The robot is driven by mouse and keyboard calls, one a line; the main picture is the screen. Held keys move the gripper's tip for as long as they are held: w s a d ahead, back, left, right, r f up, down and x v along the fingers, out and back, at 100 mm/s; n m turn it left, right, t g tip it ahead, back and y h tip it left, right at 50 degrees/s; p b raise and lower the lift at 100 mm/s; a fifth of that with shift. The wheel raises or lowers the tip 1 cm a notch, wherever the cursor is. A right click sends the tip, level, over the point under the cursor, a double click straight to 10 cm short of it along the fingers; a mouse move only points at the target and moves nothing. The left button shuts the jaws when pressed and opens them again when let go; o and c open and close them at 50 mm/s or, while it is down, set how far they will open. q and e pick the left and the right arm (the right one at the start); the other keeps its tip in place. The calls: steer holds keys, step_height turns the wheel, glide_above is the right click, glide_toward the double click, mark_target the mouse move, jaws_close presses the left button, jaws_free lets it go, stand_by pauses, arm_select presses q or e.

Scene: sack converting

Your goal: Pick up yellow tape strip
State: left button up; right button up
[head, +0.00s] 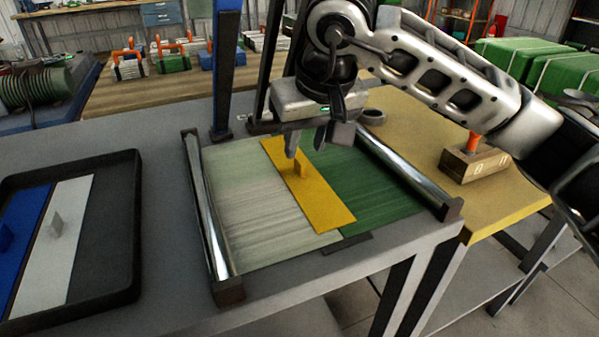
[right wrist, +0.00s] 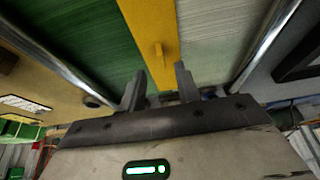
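The yellow tape strip (head: 322,201) lies across the seam between a pale woven sheet (head: 255,210) and a green woven sheet (head: 375,190). A small yellow upright tab (head: 299,169) stands on the strip. My right gripper (head: 306,150) is just above the far part of the strip, near the tab, with its fingers apart and nothing between them. In the right wrist view the strip (right wrist: 148,22) runs toward the open gripper (right wrist: 160,70), and the tab (right wrist: 158,52) shows just beyond the fingertips. My left gripper is not in view.
Metal rollers flank the sheets, one at left (head: 205,215) and one at right (head: 405,175). A black tray (head: 118,240) at left holds a blue strip (head: 20,235) and a white strip (head: 62,240) with tabs. A wooden block (head: 475,165) with an orange handle stands at right.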

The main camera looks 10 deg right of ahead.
mark_target(299, 160)
steer(key=x, duration=0.4)
steer(key=shift+a+f, duration=0.1)
jaws_close()
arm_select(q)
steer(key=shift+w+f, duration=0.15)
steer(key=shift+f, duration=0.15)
arm_select(e)
step_height(299, 160, up, 4)
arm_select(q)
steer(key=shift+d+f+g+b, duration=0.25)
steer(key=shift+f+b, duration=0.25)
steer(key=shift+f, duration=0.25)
arm_select(e)
steer(key=s+d, duration=0.1)
steer(key=s, duration=0.5)
steer(key=s+d, duration=0.1)
steer(key=s, duration=0.4)
steer(key=s+d, duration=0.1)
steer(key=s, duration=0.5)
steer(key=shift+s+d+f, duration=0.2)
steer(key=shift+s+d, duration=0.05)
steer(key=shift+s, duration=0.15)
